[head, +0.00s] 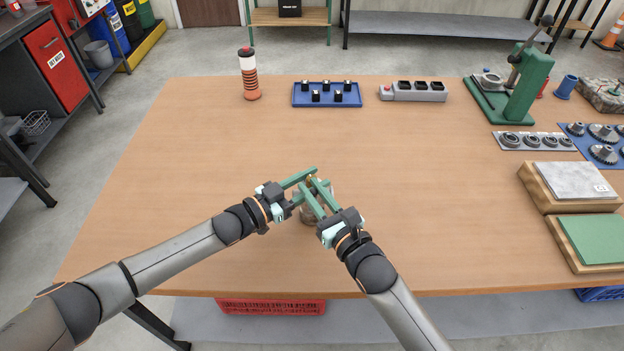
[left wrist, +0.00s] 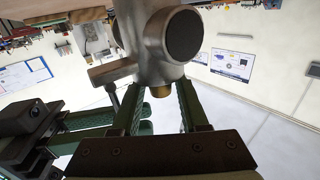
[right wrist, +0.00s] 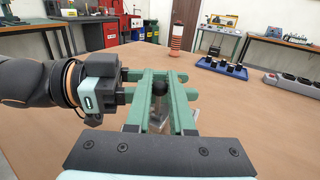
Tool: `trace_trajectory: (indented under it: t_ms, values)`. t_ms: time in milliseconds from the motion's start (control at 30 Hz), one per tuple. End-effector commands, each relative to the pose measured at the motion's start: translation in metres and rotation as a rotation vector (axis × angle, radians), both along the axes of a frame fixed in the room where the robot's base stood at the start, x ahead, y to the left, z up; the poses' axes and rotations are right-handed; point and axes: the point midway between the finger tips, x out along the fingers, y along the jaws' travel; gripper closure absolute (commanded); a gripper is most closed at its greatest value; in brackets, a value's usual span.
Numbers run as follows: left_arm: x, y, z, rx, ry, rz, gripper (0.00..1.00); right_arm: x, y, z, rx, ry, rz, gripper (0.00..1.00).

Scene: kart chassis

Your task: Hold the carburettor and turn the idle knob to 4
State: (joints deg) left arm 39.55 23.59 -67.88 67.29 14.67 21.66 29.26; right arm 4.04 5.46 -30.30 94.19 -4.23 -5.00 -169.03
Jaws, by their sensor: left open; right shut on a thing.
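The silver metal carburettor (head: 305,216) is at the middle of the table, largely covered by both grippers in the head view. In the left wrist view its body (left wrist: 145,40) shows large, with a round dark opening and a small brass knob (left wrist: 161,91). My left gripper (head: 300,180) is open, its fingers spread on either side of the brass knob with gaps. My right gripper (head: 315,190) is shut on the carburettor; silver metal (right wrist: 157,130) shows between its fingers. A black ball (right wrist: 160,88) shows there too. The knob's scale is not readable.
A striped post (head: 249,75), a blue tray of black knobs (head: 326,102) and a grey box with a red button (head: 412,94) stand at the back. A green press (head: 525,85), gears and boards are at the right. The table's left side is clear.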

Motion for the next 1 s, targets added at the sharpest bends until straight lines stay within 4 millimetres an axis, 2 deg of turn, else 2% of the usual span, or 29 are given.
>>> trace_trajectory:
  t_ms: [67,433,767,1000]
  values:
    - [-0.0001,0.0,0.0001,0.0,0.0,0.0,0.58,0.0,-0.0001,-0.0004,0.0,0.001,0.0,1.0]
    - [-0.0003,0.0003,0.0001,0.0,0.0,0.0,1.0,0.0,-0.0001,-0.0004,0.0,0.001,0.0,1.0]
    - [0.0002,0.0002,0.0004,0.0,-0.003,-0.007,1.0,0.0,-0.0002,-0.0004,0.0,0.001,0.0,1.0]
    - [0.002,-0.0003,0.0015,0.002,-0.01,-0.139,1.0,0.0,-0.0001,-0.0003,0.0,0.001,0.0,1.0]
